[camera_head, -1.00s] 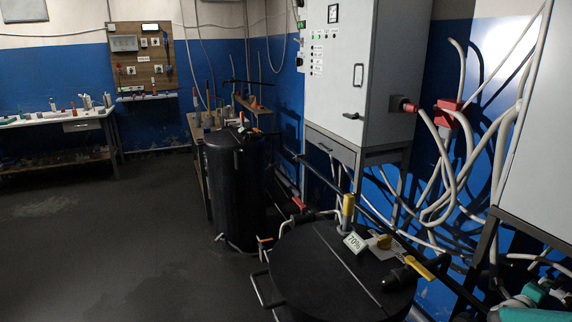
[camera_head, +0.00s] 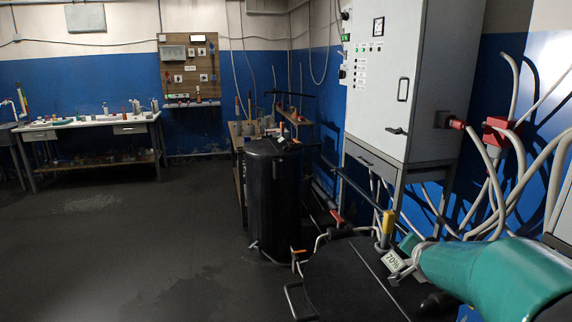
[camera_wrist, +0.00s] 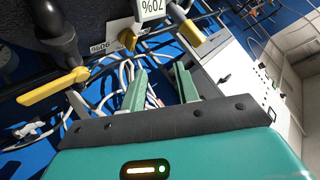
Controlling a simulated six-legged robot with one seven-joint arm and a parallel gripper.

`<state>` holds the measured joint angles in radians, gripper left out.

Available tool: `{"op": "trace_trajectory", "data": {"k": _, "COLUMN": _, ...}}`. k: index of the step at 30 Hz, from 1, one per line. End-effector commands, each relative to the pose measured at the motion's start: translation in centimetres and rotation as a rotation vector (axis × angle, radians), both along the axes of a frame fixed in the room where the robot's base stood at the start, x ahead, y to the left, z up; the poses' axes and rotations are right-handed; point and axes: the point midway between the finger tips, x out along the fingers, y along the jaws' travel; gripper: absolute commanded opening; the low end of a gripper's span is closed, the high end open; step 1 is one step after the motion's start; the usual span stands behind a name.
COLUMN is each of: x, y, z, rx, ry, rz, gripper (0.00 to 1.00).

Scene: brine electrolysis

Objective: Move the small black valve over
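A black valve (camera_wrist: 58,38) with a long yellow lever (camera_wrist: 52,87) stands at the upper left of the wrist view, on a dark tank. In the head view only a dark part of it (camera_head: 437,303) seems to show below my arm. My gripper (camera_wrist: 160,84) has two green fingers, spread apart with nothing between them. It is to the right of the yellow lever and apart from it. In the head view my green gripper body covers the right part of the black tank lid (camera_head: 345,280).
A white tag reading 70% (camera_head: 393,261) and an upright yellow handle (camera_head: 388,224) stand on the lid near my gripper. A grey cabinet (camera_head: 405,80) with pipes is behind. A tall black tank (camera_head: 273,195) stands further off. The floor at left is clear.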

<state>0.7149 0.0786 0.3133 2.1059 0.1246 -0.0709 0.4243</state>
Motion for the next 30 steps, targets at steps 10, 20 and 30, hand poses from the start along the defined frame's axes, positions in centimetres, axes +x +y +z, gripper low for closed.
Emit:
{"op": "trace_trajectory", "data": {"k": 10, "x": -10.2, "y": 14.8, "z": 3.1, "rx": -0.169, "ry": 0.308, "rz": 0.359, "gripper": 0.31}}
{"op": "trace_trajectory", "data": {"k": 20, "x": -23.4, "y": 22.4, "z": 2.7, "rx": -0.271, "ry": 0.534, "rz": 0.688, "gripper": 0.31}}
{"op": "trace_trajectory", "data": {"k": 30, "x": -27.9, "y": 23.6, "z": 1.7, "rx": -0.295, "ry": 0.608, "rz": 0.805, "gripper": 0.31}}
